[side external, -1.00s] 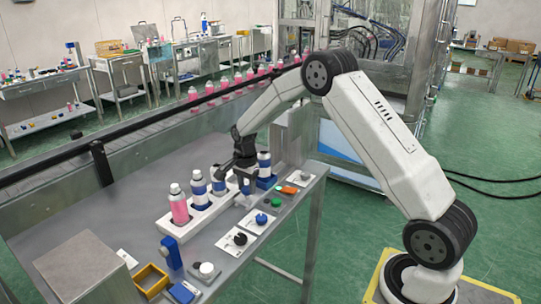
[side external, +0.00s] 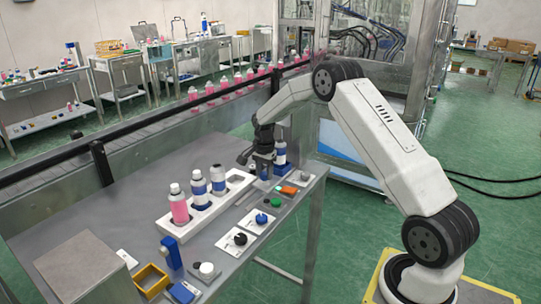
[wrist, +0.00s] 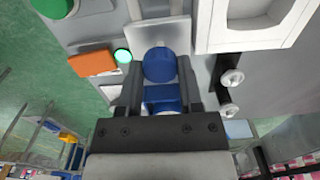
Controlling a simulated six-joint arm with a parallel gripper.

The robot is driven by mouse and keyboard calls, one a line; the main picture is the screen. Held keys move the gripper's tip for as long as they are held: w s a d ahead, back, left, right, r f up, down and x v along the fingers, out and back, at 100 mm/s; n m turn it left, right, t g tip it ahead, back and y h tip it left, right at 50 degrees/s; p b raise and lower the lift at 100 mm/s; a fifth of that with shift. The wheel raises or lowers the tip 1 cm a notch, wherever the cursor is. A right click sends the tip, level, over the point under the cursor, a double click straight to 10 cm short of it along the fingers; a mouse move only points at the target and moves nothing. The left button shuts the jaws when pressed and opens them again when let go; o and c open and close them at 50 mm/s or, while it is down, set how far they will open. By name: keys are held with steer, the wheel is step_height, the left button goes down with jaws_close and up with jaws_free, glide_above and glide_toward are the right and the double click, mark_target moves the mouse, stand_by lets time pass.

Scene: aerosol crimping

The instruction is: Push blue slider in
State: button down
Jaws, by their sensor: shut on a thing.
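The blue slider (wrist: 162,96) is a blue block between the two fingers of my gripper (wrist: 162,103) in the wrist view. The fingers are shut on its sides. A round blue piece (wrist: 160,65) stands just beyond it, over a pale metal plate. In the side view my gripper (side external: 262,168) is low at the far right end of the bench, beside the machine. The slider's lower part is hidden by my gripper in the side view.
An orange piece (side external: 289,190) and a green piece (side external: 275,202) lie close by. Two metal posts (wrist: 231,78) stand right of my gripper in the wrist view.

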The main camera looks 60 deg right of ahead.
steer(key=shift+d+r, duration=0.15)
steer(key=shift+d, duration=1.45)
steer(key=shift+c, duration=1.3)
jaws_free()
step_height(320, 180, up, 8)
steer(key=shift+a, duration=0.15)
